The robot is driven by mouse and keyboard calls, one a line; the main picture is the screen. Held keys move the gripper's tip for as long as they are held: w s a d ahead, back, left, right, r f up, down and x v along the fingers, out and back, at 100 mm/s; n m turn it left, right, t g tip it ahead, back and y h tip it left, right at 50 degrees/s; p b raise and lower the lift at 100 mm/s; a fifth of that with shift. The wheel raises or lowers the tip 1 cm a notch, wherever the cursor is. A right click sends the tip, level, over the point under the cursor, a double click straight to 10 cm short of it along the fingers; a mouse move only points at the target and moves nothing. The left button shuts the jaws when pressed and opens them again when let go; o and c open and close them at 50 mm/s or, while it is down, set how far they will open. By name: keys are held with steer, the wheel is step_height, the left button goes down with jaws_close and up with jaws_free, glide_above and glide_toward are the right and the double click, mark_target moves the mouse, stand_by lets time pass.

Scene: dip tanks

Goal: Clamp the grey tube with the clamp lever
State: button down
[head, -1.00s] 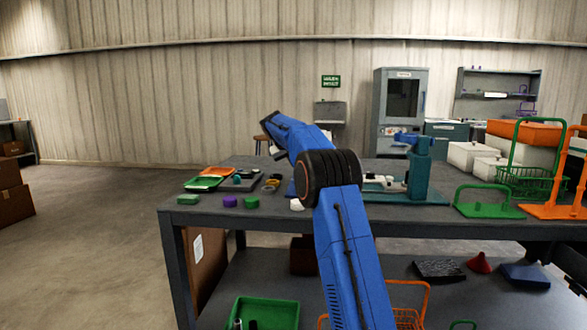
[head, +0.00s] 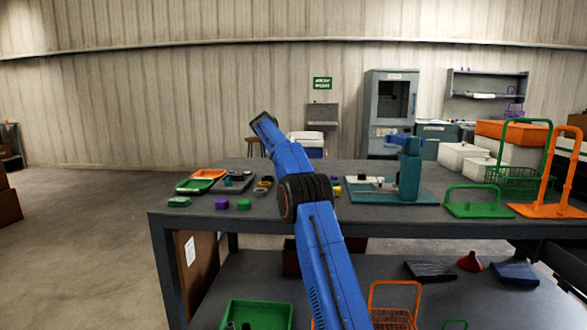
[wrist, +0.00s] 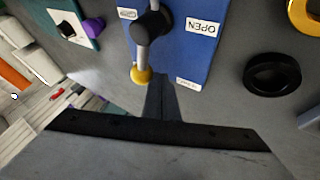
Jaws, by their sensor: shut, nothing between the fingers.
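In the wrist view, a blue plate (wrist: 190,62) carries a black pivot with a grey lever (wrist: 142,45) that ends in a yellow knob (wrist: 141,76). A white label on the plate reads OPEN; other labels are too small or tilted to read. My gripper (wrist: 160,82) is shut and empty, its dark fingertips just beside the knob; I cannot tell whether they touch. In the head view my gripper is hidden behind my blue arm. I cannot make out the grey tube for certain in either view.
A black ring (wrist: 272,75) and a yellow ring (wrist: 303,14) lie right of the plate. A teal plate (wrist: 72,20) is at upper left. On the table (head: 260,213) are a teal fixture (head: 410,176), a green rack (head: 478,203), an orange stand (head: 545,210) and small coloured blocks.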

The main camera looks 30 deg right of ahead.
steer(key=shift+s+d, duration=0.3)
steer(key=shift+d, duration=0.3)
steer(key=shift+s+d, duration=0.25)
steer(key=shift+d, duration=0.3)
